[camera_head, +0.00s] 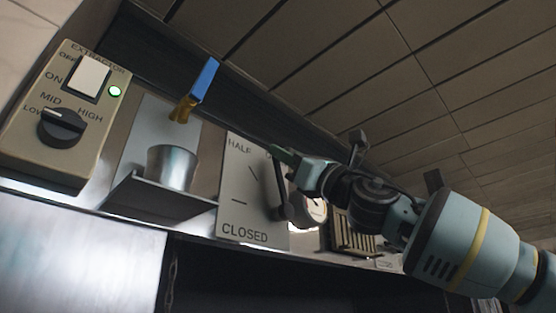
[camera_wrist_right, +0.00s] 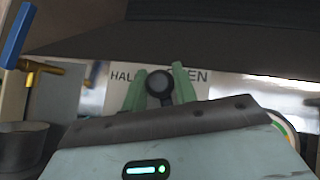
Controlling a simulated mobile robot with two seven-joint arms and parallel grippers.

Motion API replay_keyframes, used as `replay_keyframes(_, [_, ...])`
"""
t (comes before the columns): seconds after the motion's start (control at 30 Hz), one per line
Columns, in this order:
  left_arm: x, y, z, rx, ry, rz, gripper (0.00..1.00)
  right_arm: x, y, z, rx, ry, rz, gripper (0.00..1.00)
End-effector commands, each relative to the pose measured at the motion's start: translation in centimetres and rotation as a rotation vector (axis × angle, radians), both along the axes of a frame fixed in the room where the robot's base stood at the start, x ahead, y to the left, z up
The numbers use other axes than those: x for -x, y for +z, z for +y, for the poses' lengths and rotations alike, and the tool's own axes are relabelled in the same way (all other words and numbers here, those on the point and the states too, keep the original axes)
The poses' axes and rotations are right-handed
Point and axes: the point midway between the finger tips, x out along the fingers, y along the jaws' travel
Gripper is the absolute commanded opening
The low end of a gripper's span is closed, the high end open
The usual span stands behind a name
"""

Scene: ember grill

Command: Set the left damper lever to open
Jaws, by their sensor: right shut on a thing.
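The damper plate (camera_head: 240,190) is a pale panel marked HALF and CLOSED, with a third label mostly hidden at its upper right. Its dark lever (camera_head: 279,186) points up along the plate's right side, towards that hidden label. My right gripper (camera_head: 283,156) is at the lever's upper end. In the right wrist view, the green fingers of my right gripper (camera_wrist_right: 160,88) are on either side of the lever's round black knob (camera_wrist_right: 160,82), shut on it. The knob shows between HALF and the partly covered OPEN label. My left gripper is not in view.
Left of the plate are a metal cup (camera_head: 172,167) on a small shelf, a blue-handled brass tap (camera_head: 203,82) and an extractor switch box (camera_head: 65,115). A round gauge (camera_head: 315,210) and a slatted vent (camera_head: 352,235) stand close right, near my right arm.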

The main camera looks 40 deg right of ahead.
Motion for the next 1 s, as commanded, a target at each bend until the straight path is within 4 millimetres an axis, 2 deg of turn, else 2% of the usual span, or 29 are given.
replay_keyframes(0.4, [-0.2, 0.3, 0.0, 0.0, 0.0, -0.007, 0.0, 0.1, 0.6, -2.6, -0.258, -0.001, 0.006, 0.0])
replay_keyframes(1.0, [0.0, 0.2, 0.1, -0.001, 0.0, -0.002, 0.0, -0.1, 0.5, -3.4, -0.327, 0.0, 0.011, 0.0])
